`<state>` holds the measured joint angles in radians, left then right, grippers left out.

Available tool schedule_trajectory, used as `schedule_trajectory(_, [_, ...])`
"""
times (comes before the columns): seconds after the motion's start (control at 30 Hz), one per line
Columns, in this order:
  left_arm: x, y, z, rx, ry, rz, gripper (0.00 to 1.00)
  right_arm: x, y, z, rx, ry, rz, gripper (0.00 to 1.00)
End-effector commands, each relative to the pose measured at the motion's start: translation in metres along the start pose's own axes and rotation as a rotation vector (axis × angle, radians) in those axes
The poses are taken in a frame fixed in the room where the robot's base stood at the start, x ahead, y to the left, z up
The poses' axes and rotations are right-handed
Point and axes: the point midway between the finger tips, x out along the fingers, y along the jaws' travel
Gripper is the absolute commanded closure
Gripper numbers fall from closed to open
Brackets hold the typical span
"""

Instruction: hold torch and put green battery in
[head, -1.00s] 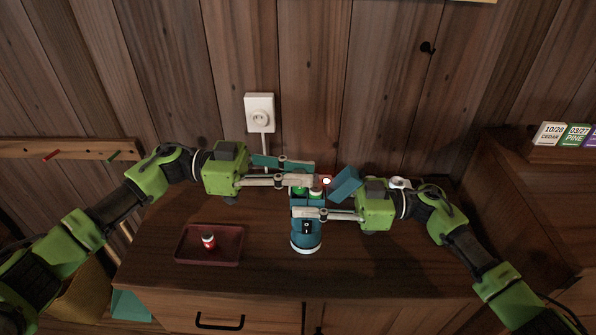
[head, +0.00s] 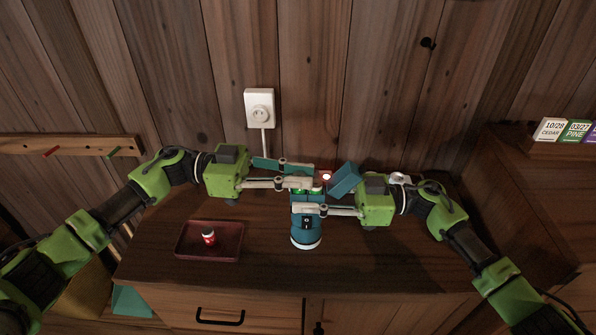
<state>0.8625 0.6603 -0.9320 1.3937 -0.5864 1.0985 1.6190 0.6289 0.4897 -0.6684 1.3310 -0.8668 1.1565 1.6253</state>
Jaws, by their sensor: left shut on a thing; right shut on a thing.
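The blue torch (head: 306,236) stands upright on the wooden cabinet, with a pale ring at its base and a dark switch on its front. My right gripper (head: 303,210) is shut on the torch's upper body from the right. A blue flap (head: 345,179) is tilted open at the torch's top right. My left gripper (head: 296,181) is over the torch's open top, shut on the green battery (head: 297,191). The battery is mostly hidden by the fingers and torch, so its depth inside cannot be told. Another green piece (head: 317,190) shows beside it in the top.
A dark red tray (head: 190,254) on the cabinet's left holds a red and white battery (head: 208,238). A wall socket (head: 260,112) is behind.

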Motion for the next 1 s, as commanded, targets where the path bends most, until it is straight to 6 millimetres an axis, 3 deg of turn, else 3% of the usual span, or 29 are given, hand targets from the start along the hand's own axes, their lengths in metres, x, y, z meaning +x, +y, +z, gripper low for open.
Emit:
schedule_trajectory(0.63, [0.001,0.0,0.016,-0.001,0.001,0.001,1.0,0.0,0.0,0.0,0.0,0.0,0.001,1.0])
schedule_trajectory(0.67, [0.0,0.0,0.017,-0.001,0.001,0.001,0.81,0.0,0.0,0.0,0.0,0.0,0.001,1.0])
schedule_trajectory(0.73, [0.0,0.0,0.016,-0.001,0.001,0.001,0.64,0.0,0.0,0.0,0.0,0.0,0.001,1.0])
schedule_trajectory(1.0, [0.0,0.0,0.017,0.0,0.0,0.001,0.64,0.0,0.0,0.0,0.0,0.0,0.001,1.0])
